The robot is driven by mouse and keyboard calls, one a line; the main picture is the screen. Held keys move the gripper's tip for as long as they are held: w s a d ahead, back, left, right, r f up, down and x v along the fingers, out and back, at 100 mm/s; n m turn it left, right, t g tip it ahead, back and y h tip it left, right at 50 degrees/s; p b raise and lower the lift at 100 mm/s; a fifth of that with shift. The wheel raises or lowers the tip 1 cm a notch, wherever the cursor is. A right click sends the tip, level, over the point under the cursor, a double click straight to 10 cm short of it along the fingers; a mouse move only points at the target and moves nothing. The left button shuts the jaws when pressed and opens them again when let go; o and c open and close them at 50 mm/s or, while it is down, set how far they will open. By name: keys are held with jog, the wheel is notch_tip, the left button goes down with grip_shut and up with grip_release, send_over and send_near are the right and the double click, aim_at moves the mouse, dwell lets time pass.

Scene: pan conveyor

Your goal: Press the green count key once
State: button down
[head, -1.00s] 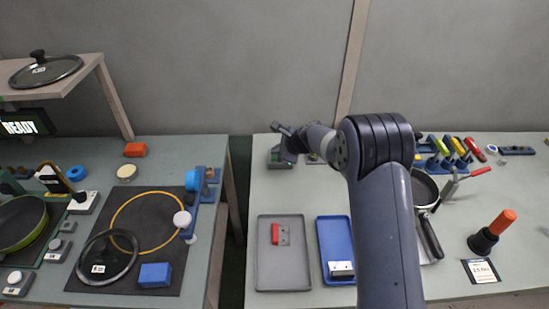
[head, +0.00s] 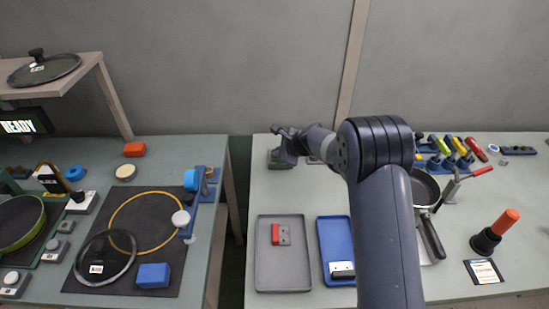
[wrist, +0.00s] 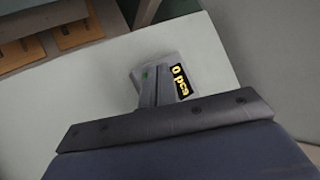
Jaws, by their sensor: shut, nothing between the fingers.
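The count unit is a small grey box with a lit display reading "0 pcs" (wrist: 180,80) in the wrist view. Its green count key (wrist: 145,74) shows as a small green patch at the left of the display, partly hidden by my fingers. My gripper (wrist: 150,84) is shut and empty, with its fingertips over the unit close to the key. I cannot tell whether they touch it. In the head view my gripper (head: 287,157) is over the unit (head: 274,160) at the back left of the right table, hiding much of it.
A grey tray (head: 263,278) with a red-and-grey piece and a blue tray (head: 328,235) stand in front of the unit. A pan (head: 427,190) and a rack of coloured tools lie to the right. A gap separates the left table (head: 150,150).

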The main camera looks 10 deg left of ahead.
jog(key=shift+f, duration=0.25)
jog(key=shift+r, duration=0.1)
dwell(0.3)
jog(key=shift+r+p, duration=0.5)
jog(key=shift+r, duration=0.3)
jog(key=shift+r+p, duration=1.95)
jog(key=shift+r, duration=0.6)
